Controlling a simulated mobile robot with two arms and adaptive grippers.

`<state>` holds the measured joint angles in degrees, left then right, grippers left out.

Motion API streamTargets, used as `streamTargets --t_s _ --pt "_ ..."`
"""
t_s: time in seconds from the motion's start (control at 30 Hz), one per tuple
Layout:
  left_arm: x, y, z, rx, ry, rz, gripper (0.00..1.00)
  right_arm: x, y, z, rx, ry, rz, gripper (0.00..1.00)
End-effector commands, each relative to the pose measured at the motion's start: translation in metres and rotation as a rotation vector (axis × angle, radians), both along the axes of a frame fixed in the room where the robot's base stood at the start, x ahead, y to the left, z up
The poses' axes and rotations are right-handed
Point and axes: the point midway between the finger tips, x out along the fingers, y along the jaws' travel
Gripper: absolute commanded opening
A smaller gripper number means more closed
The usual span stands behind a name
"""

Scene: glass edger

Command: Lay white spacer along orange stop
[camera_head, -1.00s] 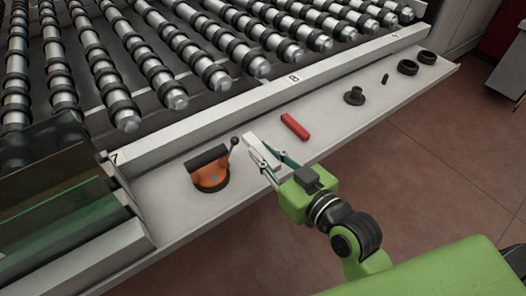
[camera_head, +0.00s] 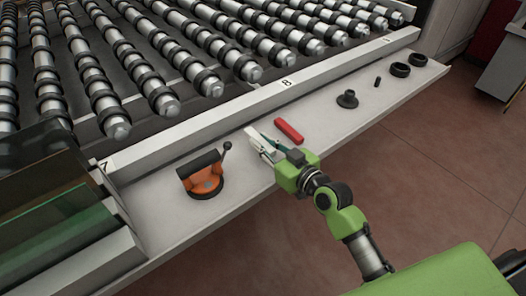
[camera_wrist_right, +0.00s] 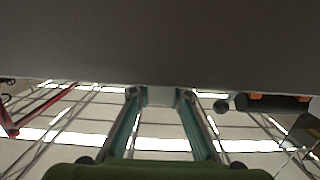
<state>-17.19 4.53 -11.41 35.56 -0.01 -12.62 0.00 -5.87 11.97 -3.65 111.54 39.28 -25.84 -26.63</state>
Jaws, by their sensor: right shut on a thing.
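The white spacer (camera_head: 257,138) is held between the fingertips of my right gripper (camera_head: 266,145). It is over the light ledge, between the orange stop and a red bar. It also shows between the teal fingers in the right wrist view (camera_wrist_right: 160,96). The orange stop (camera_head: 204,183), with a black bar on top and a black-knobbed lever, sits on the ledge to the left, apart from the spacer. It shows in part at the right of the wrist view (camera_wrist_right: 262,97). Whether the spacer touches the ledge is unclear. My left gripper is not in view.
The red bar (camera_head: 289,131) lies just right of the spacer. A black flanged piece (camera_head: 347,99), a small black pin (camera_head: 377,82) and black rings (camera_head: 400,70) stand farther right on the ledge (camera_head: 320,130). Rollers are behind; glass panes (camera_head: 50,215) stand at left.

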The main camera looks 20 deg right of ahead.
Motion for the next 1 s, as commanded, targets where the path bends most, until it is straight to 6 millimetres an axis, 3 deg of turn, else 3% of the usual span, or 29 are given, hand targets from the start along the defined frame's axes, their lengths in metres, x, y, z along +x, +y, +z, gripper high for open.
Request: streamTargets --t_s 0.2,0.63,0.67,0.7,1.0 --pt "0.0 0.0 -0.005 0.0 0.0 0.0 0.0 0.002 -0.001 -0.031 -0.002 0.003 0.001 0.03" --pt "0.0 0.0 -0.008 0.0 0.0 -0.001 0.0 0.002 -0.001 -0.038 -0.002 0.0 0.0 0.03" --pt "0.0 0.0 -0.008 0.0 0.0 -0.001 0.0 0.002 -0.001 -0.037 -0.001 0.001 0.0 0.23" --pt "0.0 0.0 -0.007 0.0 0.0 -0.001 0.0 0.002 -0.001 -0.037 -0.001 0.001 0.0 0.33" --pt "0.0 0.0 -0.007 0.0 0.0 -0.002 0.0 0.002 -0.001 -0.037 -0.001 0.001 0.0 0.34"
